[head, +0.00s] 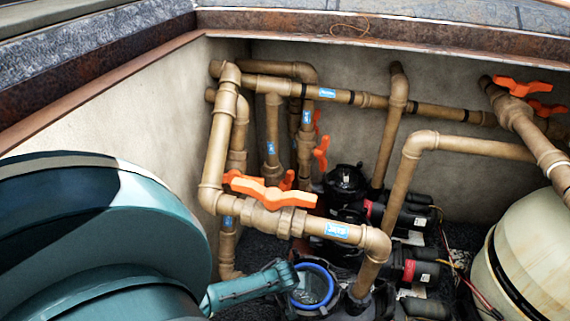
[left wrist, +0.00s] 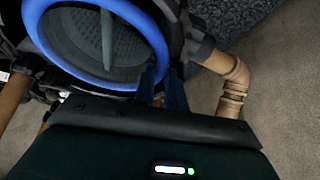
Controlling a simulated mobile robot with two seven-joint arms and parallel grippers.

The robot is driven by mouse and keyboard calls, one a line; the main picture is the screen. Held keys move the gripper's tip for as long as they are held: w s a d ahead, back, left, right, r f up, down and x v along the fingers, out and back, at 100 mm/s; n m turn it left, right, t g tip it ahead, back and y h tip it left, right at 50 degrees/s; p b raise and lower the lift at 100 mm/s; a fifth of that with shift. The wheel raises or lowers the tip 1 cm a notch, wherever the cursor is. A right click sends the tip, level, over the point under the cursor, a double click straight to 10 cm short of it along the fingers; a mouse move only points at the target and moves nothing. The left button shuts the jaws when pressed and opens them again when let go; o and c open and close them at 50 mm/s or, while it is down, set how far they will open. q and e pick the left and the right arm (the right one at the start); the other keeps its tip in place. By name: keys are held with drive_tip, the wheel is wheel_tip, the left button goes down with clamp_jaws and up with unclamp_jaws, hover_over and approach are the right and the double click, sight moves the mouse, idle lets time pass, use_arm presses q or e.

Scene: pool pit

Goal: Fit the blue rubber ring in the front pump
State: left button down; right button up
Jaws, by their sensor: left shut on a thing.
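The blue rubber ring (head: 331,284) is at the front pump (head: 345,305), low in the middle of the head view. My left gripper (head: 290,274) comes in from the left and is shut on the ring's left edge. In the left wrist view the ring (left wrist: 157,38) fills the upper left, and the gripper's fingertips (left wrist: 161,82) meet its lower right edge. A grey perforated basket shows through the ring. The ring looks roughly lined up with the pump's round mouth, but I cannot tell whether it rests in it or is held just above. My right gripper is not in view.
Brown pipes with an orange valve handle (head: 270,191) stand just behind and above the gripper. A vertical pipe elbow (head: 373,246) rises right beside the ring. A second black pump (head: 345,182) stands behind. A cream tank (head: 530,250) is at the right. Pit walls enclose the space.

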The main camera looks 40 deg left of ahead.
use_arm(q)
drive_tip(key=shift+f, duration=0.35)
idle(1.1)
drive_tip(key=c, duration=1.4)
unclamp_jaws()
drive_tip(key=shift+c, duration=0.2)
drive_tip(key=shift+o, duration=0.4)
drive_tip(key=shift+a, duration=0.1)
drive_tip(key=shift+s+a, duration=0.15)
